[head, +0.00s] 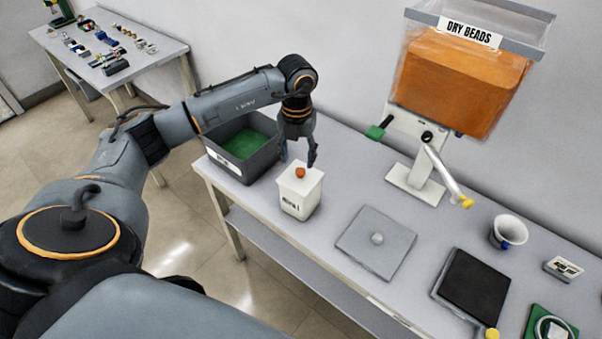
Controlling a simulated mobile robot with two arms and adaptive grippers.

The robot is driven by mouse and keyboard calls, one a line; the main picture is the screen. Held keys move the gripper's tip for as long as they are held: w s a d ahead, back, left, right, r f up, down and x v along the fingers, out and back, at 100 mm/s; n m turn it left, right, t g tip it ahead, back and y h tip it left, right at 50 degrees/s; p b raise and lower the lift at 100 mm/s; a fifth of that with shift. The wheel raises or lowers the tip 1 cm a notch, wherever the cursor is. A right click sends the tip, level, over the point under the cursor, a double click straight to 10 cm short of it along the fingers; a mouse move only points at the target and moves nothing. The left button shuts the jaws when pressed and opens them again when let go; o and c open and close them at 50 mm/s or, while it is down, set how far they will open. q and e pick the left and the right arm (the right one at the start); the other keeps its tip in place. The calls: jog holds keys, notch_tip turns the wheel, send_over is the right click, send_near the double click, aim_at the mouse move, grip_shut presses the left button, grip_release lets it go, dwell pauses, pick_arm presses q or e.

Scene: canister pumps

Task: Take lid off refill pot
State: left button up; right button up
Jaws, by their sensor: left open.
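The refill pot (297,206) is a white tapered box with dark lettering on its front, upright near the left end of the table. Its flat white lid (305,183) is on top and has an orange-red knob (300,172). My left gripper (298,158) points down just above and behind the lid, with its fingers apart. The fingers look to be around or behind the knob; I cannot tell whether they touch the lid. My right gripper is not in the head view.
A grey bin (227,165) with a green inside stands left of the pot.

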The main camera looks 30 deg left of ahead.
aim_at(300, 171)
pick_arm(q)
jog(key=f+p, duration=0.1)
jog(key=f, duration=0.2)
jog(key=f+p, duration=0.1)
jog(key=shift+w+d+f+p, duration=0.15)
jog(key=shift+d+f+p, duration=0.15)
jog(key=shift+d+f, duration=0.05)
jog(key=shift+a+f, duration=0.1)
jog(key=shift+f, duration=0.35)
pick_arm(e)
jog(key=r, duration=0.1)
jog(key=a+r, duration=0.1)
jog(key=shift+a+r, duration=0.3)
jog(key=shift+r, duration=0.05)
pick_arm(q)
jog(key=shift+c, duration=0.5)
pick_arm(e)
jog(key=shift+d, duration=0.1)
pick_arm(q)
grip_shut()
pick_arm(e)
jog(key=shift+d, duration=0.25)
